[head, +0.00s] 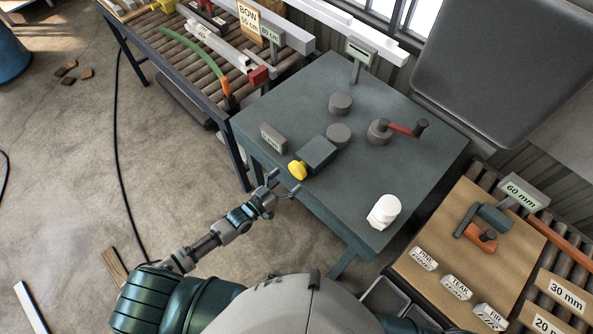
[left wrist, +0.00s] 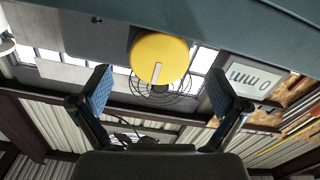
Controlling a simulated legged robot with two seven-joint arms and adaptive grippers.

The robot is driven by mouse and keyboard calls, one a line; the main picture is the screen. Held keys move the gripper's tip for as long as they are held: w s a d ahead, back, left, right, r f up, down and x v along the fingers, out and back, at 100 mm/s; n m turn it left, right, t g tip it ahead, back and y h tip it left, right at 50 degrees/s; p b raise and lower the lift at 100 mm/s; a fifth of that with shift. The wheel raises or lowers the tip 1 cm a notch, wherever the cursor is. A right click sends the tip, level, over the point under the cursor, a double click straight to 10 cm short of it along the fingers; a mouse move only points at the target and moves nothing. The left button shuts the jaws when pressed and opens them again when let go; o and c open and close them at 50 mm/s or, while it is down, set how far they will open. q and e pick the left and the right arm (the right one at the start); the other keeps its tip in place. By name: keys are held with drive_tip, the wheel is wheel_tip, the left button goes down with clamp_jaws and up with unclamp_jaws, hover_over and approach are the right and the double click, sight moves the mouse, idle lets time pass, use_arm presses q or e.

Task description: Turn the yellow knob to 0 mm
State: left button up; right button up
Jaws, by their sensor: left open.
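The yellow knob (head: 298,170) sticks out from the near-left end of a dark block (head: 317,153) on the blue-grey table. In the left wrist view the knob (left wrist: 159,52) is a round yellow face with a white line pointing down the picture. A small display (head: 272,138) stands beside the block; in the left wrist view the display (left wrist: 252,78) is upside down and seems to read 0 mm. My left gripper (head: 284,184) is open and empty just short of the knob, its fingers apart on either side in the wrist view. My right gripper is not in view.
A roller bench (head: 185,60) stands behind left. A wooden board (head: 430,245) with labelled blocks lies at right. The floor at left is mostly clear.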

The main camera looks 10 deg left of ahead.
use_arm(q)
drive_tip(key=v, duration=0.6)
drive_tip(key=shift+a, duration=0.25)
drive_tip(key=shift+d, duration=0.1)
